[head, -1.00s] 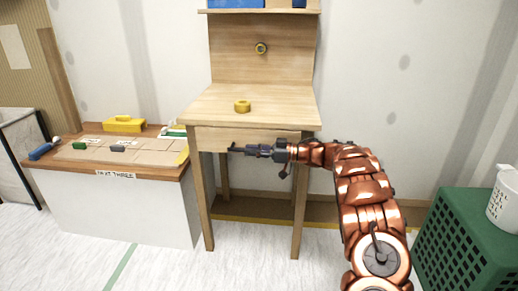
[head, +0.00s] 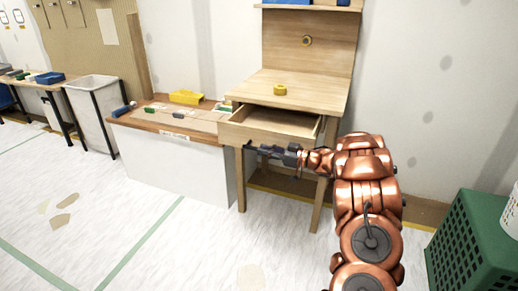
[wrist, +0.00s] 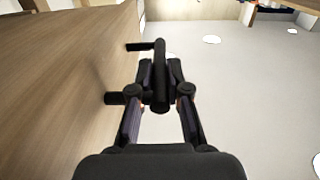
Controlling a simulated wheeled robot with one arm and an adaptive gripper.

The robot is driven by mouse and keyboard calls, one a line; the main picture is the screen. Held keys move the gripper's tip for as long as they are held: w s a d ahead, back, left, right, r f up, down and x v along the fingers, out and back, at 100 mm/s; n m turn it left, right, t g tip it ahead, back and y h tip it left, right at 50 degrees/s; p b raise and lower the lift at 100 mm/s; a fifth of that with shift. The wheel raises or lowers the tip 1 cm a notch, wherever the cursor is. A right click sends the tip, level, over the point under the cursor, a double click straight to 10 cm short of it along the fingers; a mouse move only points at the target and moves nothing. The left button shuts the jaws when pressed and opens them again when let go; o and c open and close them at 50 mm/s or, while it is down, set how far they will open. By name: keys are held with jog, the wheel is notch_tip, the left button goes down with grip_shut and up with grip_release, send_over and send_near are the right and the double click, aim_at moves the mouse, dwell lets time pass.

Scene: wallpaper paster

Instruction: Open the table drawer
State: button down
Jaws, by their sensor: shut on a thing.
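The table drawer (head: 268,128) is pulled out from the wooden table (head: 292,90), and its inside shows, looking empty. My gripper (head: 250,147) is at the drawer's front face, low in the head view. In the wrist view my gripper (wrist: 161,85) is shut on the black bar handle (wrist: 160,62), which stands out from the wooden drawer front (wrist: 75,75). The fingers hide part of the handle.
A low workbench (head: 175,165) with a yellow box (head: 186,97) stands left of the table. A green crate (head: 475,245) is at the right.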

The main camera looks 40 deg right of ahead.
jog(key=shift+s+a, duration=0.25)
jog(key=c, duration=1.1)
grip_release()
jog(key=shift+c, duration=0.2)
jog(key=v, duration=1.2)
